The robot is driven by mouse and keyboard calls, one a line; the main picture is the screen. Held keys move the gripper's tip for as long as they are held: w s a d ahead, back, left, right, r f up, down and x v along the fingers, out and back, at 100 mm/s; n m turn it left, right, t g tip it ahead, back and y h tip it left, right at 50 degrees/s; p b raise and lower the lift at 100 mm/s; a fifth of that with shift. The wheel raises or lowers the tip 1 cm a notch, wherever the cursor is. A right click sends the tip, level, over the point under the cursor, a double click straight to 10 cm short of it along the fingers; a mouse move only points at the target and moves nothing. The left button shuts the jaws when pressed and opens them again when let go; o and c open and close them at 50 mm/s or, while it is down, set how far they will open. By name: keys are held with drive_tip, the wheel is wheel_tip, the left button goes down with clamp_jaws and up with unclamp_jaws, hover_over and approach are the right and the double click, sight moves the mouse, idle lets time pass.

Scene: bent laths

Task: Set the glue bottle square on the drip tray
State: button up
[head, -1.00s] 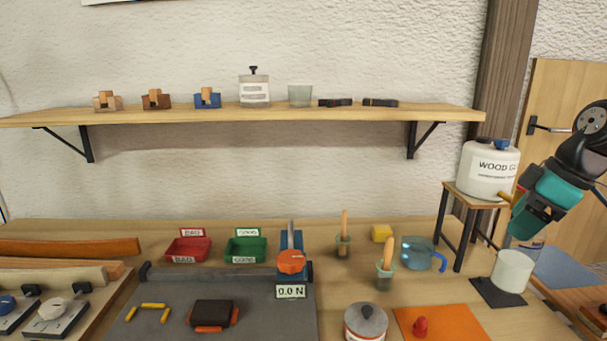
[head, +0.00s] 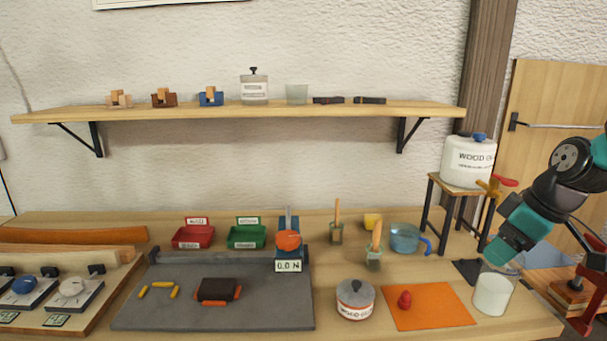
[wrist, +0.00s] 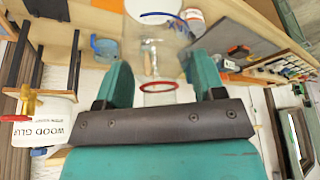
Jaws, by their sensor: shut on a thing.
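The glue bottle (head: 492,294) is clear with white glue in its lower part. My gripper (head: 503,256) is shut on its upper part, and the bottle hangs below the fingers, tilted slightly. In the wrist view, the clear bottle with its red ring (wrist: 160,86) sits between the teal fingers of my gripper (wrist: 157,92). The drip tray (head: 466,270) is a dark flat square on the bench, behind and left of the bottle and partly hidden. I cannot tell whether the bottle's base touches the bench.
A white wood glue tank (head: 468,162) with an orange tap (head: 489,187) stands on a wooden stand (head: 460,187) above the tray. A blue jug (head: 405,238) is left of the stand. An orange mat (head: 440,310) lies left of the bottle. The bench edge is close at right.

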drive_tip(key=s+a+f+m+h, duration=0.1)
drive_tip(key=a+f+m, duration=0.1)
drive_tip(key=f, duration=0.6)
drive_tip(key=s+a+f+m+h, duration=0.1)
drive_tip(key=s+a+f+m, duration=0.1)
drive_tip(key=f, duration=0.7)
drive_tip(key=s+a+f+m+t, duration=0.1)
drive_tip(key=f+m, duration=0.3)
drive_tip(key=f, duration=0.5)
drive_tip(key=shift+s+a+f+h, duration=0.2)
drive_tip(key=shift+a+f+h, duration=0.05)
drive_tip(key=shift+a+h, duration=0.2)
